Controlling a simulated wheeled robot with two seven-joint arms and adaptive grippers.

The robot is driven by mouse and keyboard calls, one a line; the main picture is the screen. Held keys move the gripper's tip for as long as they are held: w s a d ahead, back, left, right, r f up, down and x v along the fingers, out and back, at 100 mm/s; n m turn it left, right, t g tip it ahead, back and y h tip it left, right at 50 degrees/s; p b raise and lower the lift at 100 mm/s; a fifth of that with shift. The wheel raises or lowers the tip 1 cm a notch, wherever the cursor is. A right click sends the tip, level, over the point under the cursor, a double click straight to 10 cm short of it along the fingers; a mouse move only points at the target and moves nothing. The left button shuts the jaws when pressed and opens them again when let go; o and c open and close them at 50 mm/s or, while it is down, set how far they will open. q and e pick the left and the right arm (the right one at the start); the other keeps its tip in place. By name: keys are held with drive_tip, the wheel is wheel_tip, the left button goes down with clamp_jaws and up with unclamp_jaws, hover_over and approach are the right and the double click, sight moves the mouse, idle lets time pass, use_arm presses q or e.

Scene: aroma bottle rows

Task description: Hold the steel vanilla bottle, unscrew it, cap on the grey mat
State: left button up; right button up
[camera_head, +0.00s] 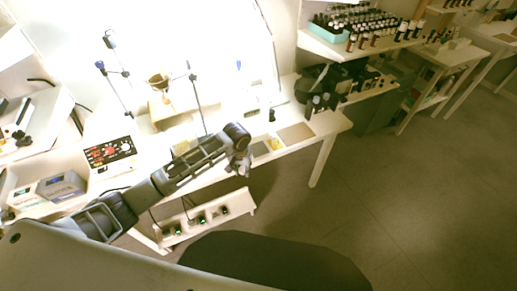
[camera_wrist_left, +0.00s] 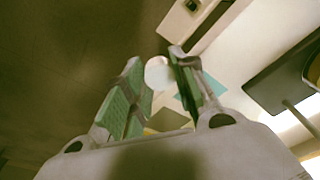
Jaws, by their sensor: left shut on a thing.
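My left gripper (camera_head: 240,168) is over the front edge of the white table, at the end of my dark arm. In the left wrist view its two green-padded fingers (camera_wrist_left: 158,88) are closed on a pale round thing (camera_wrist_left: 158,73) at the fingertips. It may be the steel bottle or its cap; I cannot tell which, and no label shows. A flat grey-brown mat (camera_head: 296,134) lies on the table to the right of the gripper. My right gripper is not in view.
A teal square (camera_wrist_left: 208,84) lies near the fingers. A black microscope-like device (camera_head: 318,98) stands behind the mat. Clamp stands (camera_head: 196,98) and a control box (camera_head: 108,153) stand to the left. A shelf with several dark bottles (camera_head: 372,38) is at the back right. Open floor (camera_head: 400,190) lies right.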

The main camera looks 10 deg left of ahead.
use_arm(q)
drive_tip(key=shift+w+d+f, duration=0.4)
drive_tip(key=shift+f, duration=0.05)
drive_tip(key=shift+w+d+f, duration=0.2)
drive_tip(key=shift+d+f, duration=0.05)
drive_tip(key=shift+f, duration=0.15)
drive_tip(key=o, duration=0.7)
drive_tip(key=shift+o, duration=0.3)
wheel_tip(320, 180, up, 12)
drive_tip(key=s, duration=0.1)
drive_tip(key=shift+s, duration=0.2)
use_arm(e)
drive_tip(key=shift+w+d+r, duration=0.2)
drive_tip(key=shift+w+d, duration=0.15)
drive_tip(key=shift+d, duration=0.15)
use_arm(q)
drive_tip(key=shift+d+f, duration=0.1)
